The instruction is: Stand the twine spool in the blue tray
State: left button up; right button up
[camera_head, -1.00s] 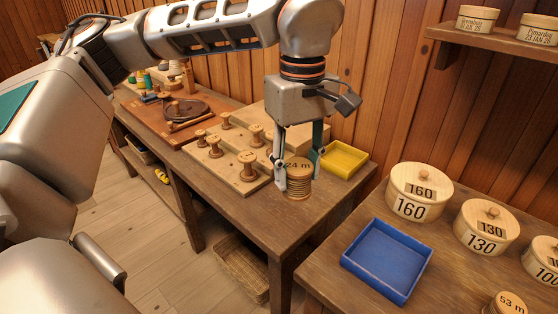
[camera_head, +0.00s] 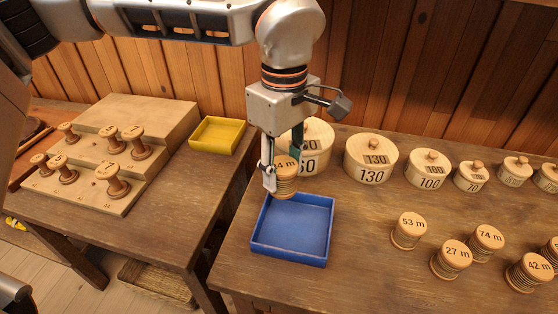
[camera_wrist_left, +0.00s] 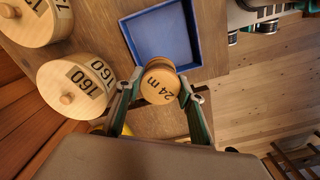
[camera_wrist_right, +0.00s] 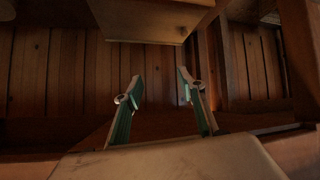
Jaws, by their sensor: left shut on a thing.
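The twine spool (camera_head: 286,183), marked 24 m on its pale top, is upright between the fingers of my left gripper (camera_head: 282,176). In the left wrist view the spool (camera_wrist_left: 160,83) shows its round labelled top between both fingertips. The blue tray (camera_head: 291,258) is empty, on the right-hand table. In the head view the spool's lower end overlaps the tray's back rim; its exact height above the tray is hard to tell. The tray also shows in the left wrist view (camera_wrist_left: 165,38), beyond the spool. My right gripper (camera_wrist_right: 159,76) is open and empty, seen only in its wrist view.
Round lidded boxes stand behind, the 160 box (camera_head: 318,150) close to my left gripper and the 130 box (camera_head: 371,160) beside it. Spools such as the 53 m one (camera_head: 408,232) stand right of the tray. A yellow tray (camera_head: 217,136) is on the other table.

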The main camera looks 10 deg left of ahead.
pick_arm(q)
notch_tip(320, 180, down, 5)
jog(key=b, duration=0.3)
jog(key=shift+f, duration=0.9)
jog(key=shift+f+b, duration=0.4)
jog(key=shift+f, duration=0.85)
jog(key=o, duration=1.2)
